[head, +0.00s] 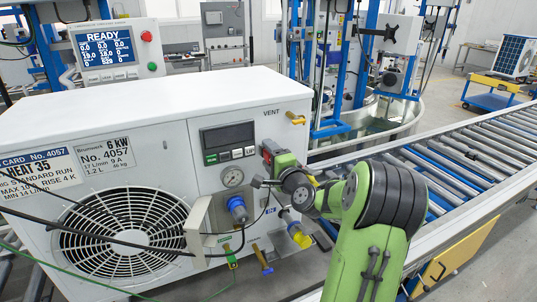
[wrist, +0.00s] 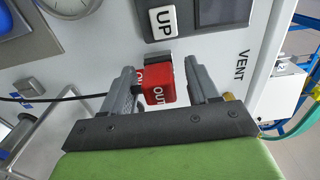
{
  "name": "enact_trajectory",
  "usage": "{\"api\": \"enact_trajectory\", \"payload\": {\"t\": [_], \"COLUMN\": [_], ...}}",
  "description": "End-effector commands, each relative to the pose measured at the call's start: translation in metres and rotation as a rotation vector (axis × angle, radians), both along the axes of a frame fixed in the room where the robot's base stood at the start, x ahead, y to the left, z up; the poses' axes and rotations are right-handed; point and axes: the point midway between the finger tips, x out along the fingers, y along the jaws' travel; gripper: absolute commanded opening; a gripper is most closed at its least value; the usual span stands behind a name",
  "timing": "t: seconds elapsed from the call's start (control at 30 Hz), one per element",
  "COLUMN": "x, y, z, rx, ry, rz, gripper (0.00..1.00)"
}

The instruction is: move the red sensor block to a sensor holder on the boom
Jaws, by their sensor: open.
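The red sensor block (wrist: 158,84), with white "OUT" lettering, sits against a small dark mount on the white pump unit's front panel. A little of its red also shows in the head view (head: 267,156), mostly hidden by my gripper (head: 277,163). In the wrist view my gripper (wrist: 168,88) is open, with one grey finger on each side of the block. Gaps show between the fingers and the block. A black cable runs left from the block's side. A sensor holder on a boom cannot be clearly made out.
The white pump unit (head: 150,110) carries a display (head: 228,138), a gauge (head: 232,177), blue fittings (head: 237,209) and a brass vent (head: 295,118). A pale plate (head: 197,222) stands out before the fan grille (head: 115,230). A roller conveyor (head: 470,155) lies right.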

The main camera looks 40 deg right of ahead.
Motion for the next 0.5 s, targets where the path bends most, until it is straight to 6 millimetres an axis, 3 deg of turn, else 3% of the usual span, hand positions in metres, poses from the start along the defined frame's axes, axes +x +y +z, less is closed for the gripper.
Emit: {"api": "enact_trajectory", "payload": {"t": [0.43, 0.5], "x": [-0.0002, -0.0002], "y": [-0.0003, -0.0003], "z": [-0.0005, -0.0005], "rx": [0.000, 0.000], "ry": [0.000, 0.000], "rz": [-0.001, -0.001], "gripper": [0.60, 0.49]}}
